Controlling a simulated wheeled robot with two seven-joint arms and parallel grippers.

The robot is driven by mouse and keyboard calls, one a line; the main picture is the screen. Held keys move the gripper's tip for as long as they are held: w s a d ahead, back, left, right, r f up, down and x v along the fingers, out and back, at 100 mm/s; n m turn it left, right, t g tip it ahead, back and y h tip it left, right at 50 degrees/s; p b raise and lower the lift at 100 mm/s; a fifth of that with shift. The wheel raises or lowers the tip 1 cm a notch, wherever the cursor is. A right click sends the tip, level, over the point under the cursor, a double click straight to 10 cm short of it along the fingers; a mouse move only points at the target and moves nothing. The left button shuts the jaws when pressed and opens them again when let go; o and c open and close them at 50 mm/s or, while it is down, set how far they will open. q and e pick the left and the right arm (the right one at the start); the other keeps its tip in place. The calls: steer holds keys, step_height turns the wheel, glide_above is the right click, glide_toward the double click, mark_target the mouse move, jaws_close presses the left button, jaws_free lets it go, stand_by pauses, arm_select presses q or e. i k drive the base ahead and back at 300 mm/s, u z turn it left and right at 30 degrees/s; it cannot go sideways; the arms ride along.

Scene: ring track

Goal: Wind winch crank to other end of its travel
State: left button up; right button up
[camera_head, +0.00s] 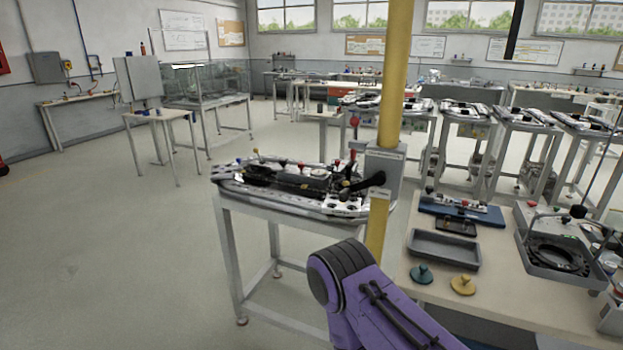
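A yellow post (394,75) stands in the middle of the view with a grey box (384,163) fixed to it. A dark crank-like lever (364,185) sticks out to the left at the box's lower part, tilted down to the left; I take it for the winch crank. Its far end overlaps the fittings of the table behind, so its grip is hard to make out. A purple arm link of mine comes in from the bottom, below and in front of the post. Neither gripper shows, and nothing is seen touching the lever.
A narrow table (232,209) with a track assembly (290,182) stands left of the post. A wooden-topped bench (437,286) with a grey tray (444,249), a teal knob (421,274) and a yellow knob (463,284) fills the right. The floor at left is clear.

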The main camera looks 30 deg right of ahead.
mark_target(379, 179)
steer(key=z, duration=0.25)
steer(key=i, duration=0.85)
steer(key=z, duration=1.1)
steer(key=i, duration=0.55)
steer(key=z, duration=0.55)
